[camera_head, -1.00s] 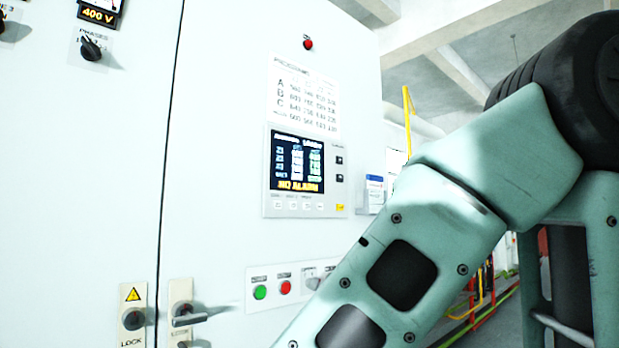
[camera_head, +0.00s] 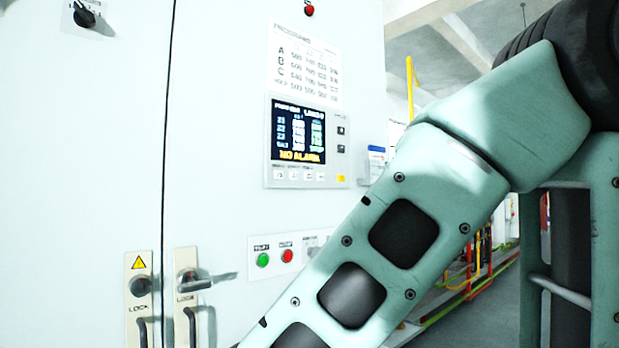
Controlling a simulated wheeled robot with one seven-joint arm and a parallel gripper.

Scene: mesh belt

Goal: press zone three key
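A control panel (camera_head: 269,182) with a dark screen (camera_head: 298,135) is set in the white cabinet door. The screen has rows of figures and a yellow line that seems to read "NO ALARM". Several small white keys (camera_head: 293,175) sit in a row below the screen; their labels are too small to read, so I cannot tell which one is zone three. A yellow key (camera_head: 341,178) is at the row's right end, and two dark keys are beside the screen. My green arm crosses the lower right, in front of the cabinet. My gripper is out of view.
Below the panel are a green button (camera_head: 263,260), a red button (camera_head: 287,256) and a switch partly hidden by my arm. Lever locks (camera_head: 191,284) stick out at lower left. A printed program chart (camera_head: 305,65) is above the screen. Open floor lies at right.

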